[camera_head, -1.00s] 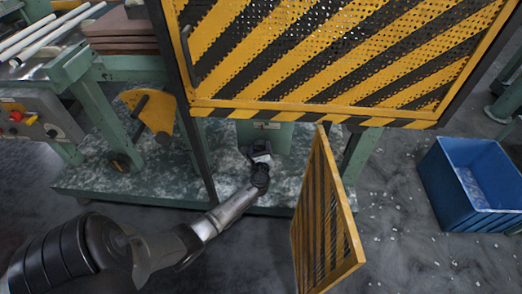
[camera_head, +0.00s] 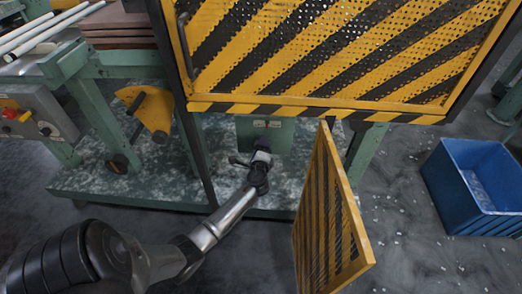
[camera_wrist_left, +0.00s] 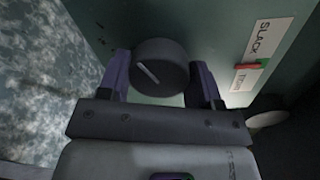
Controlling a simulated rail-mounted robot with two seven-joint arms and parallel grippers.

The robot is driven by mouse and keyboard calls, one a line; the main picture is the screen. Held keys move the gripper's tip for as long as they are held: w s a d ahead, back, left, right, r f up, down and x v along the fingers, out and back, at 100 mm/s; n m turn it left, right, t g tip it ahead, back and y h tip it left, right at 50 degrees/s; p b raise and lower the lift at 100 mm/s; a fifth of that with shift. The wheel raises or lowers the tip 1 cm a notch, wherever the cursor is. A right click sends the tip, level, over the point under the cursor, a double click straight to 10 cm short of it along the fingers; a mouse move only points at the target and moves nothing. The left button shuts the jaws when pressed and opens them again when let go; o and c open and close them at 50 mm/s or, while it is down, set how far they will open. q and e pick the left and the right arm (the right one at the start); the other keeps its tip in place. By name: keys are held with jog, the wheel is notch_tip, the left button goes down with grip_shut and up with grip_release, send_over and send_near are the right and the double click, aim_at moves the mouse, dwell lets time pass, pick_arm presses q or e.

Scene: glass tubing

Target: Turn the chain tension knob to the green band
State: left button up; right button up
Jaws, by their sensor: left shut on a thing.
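The dark round tension knob (camera_wrist_left: 172,63) is in the left wrist view, with a pale pointer line slanting across its face. It sits on a green machine panel (camera_wrist_left: 215,28). My left gripper (camera_wrist_left: 161,80) has one purple-grey finger on each side of the knob and is shut on it. A white label (camera_wrist_left: 262,38) reading SLACK and a second, partly unreadable label lie to the right, with a small red and green strip (camera_wrist_left: 250,66) between them. In the head view my left gripper (camera_head: 262,147) is at the green box (camera_head: 280,133); the knob is hidden there. My right gripper is not in view.
An open yellow-black striped door (camera_head: 333,220) stands just right of my left arm. A large striped mesh guard (camera_head: 330,50) hangs above. A yellow quadrant plate (camera_head: 152,108) is at left, and a blue bin (camera_head: 470,185) stands on the floor at right.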

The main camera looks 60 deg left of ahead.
pick_arm(q)
jog(key=shift+n, duration=0.6)
jog(key=o, duration=0.9)
jog(key=p+v, duration=0.4)
jog(key=v, duration=1)
jog(key=shift+a, duration=0.1)
